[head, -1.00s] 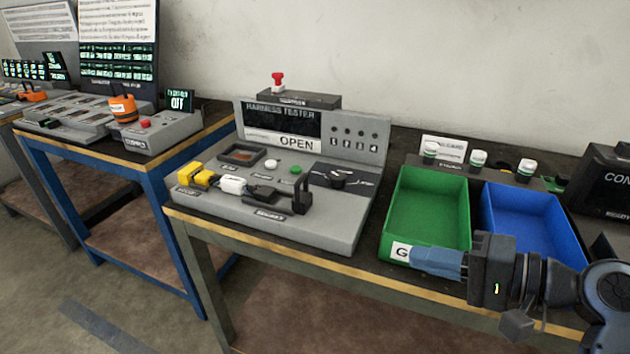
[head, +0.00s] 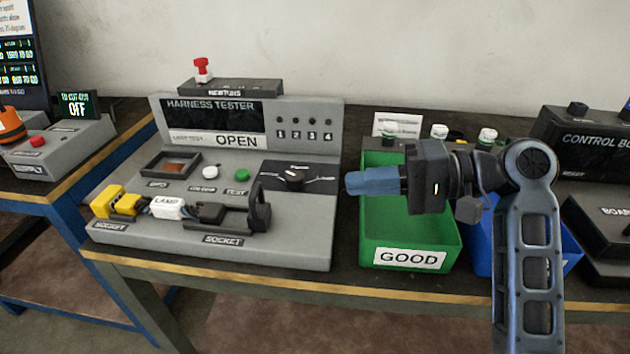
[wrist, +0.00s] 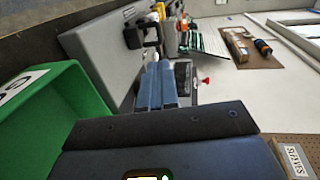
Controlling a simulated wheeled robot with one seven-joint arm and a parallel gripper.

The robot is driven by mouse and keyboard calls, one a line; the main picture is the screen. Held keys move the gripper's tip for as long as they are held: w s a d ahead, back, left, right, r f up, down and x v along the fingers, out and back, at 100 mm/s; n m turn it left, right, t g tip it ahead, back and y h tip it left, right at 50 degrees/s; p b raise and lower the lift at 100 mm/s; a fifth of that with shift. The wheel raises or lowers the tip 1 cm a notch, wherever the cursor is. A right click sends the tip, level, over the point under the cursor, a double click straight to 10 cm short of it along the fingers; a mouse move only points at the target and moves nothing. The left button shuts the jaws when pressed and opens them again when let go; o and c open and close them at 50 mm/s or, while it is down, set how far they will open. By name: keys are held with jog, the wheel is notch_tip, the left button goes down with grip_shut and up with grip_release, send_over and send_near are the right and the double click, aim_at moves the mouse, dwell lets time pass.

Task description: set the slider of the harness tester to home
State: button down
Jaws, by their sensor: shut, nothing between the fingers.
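The grey harness tester (head: 300,240) stands on the bench, its display reading OPEN. A black upright handle (head: 261,207) stands at the right end of the socket row; I cannot tell for sure that it is the slider.
A green GOOD bin (head: 412,240) stands right of the tester, partly under my gripper, with a blue bin (head: 482,250) beyond. A black dial (head: 294,178) sits on the tester's right side. A red-topped box (head: 230,88) stands behind. Free wall space lies above.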

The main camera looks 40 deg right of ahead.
aim_at(258, 191)
jog(key=x, duration=1.3)
jog(key=shift+w+a+f, duration=0.1)
jog(key=shift+a+f, duration=0.05)
jog(key=x, duration=0.1)
jog(key=p+x, duration=0.1)
jog(key=x, duration=0.1)
jog(key=r+p+x, duration=0.1)
jog(key=x, duration=0.1)
jog(key=shift+w+a+r, duration=0.15)
jog(key=shift+w+a, duration=0.05)
jog(key=shift+a, duration=0.05)
jog(key=shift+w+a, duration=0.35)
jog(key=shift+p, duration=0.35)
